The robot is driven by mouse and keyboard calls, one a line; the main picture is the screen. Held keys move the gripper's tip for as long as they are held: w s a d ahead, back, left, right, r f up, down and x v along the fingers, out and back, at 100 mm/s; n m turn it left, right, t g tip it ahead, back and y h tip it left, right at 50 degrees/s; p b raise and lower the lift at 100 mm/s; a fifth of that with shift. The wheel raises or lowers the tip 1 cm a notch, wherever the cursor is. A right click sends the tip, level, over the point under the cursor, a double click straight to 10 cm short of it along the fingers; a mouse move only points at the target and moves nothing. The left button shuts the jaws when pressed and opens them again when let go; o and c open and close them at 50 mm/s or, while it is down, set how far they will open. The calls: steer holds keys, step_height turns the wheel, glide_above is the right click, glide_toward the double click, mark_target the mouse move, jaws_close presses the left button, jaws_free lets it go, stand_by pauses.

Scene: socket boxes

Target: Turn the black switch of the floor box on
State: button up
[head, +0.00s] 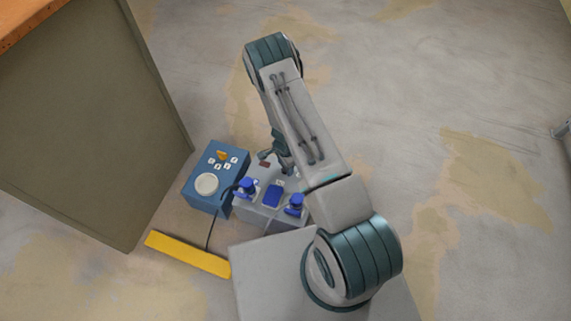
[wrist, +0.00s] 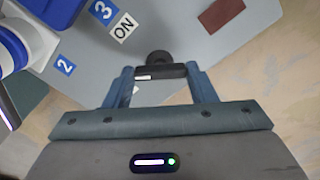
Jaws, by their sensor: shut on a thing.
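The grey floor box (head: 254,215) stands on the floor in the head view, with blue plugs and a blue flap on it. In the wrist view its grey top (wrist: 180,25) carries the labels 2, 3 and ON. The black switch (wrist: 158,60) is near the edge of that top, below and right of the ON label. My gripper (wrist: 160,73) is shut on the black switch, with one finger at each end of its bar. In the head view my gripper (head: 283,158) is over the far side of the box, and my arm hides the switch there.
A blue box (head: 202,206) with a round white socket and an orange switch (head: 222,155) stands left of the grey box. A yellow bar (head: 187,254) lies on the floor in front. A large cabinet (head: 90,130) is at the left.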

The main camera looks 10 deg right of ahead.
steer(key=m, duration=0.5)
steer(key=shift+s+m+p, duration=0.1)
steer(key=shift+m+p, duration=0.2)
steer(key=shift+p, duration=0.1)
steer(key=shift+m+p, duration=0.35)
steer(key=shift+m, duration=1.95)
steer(key=o, duration=1)
step_height(320, 180, up, 14)
steer(key=p, duration=0.4)
steer(key=shift+f+p, duration=0.1)
steer(key=shift+p, duration=0.25)
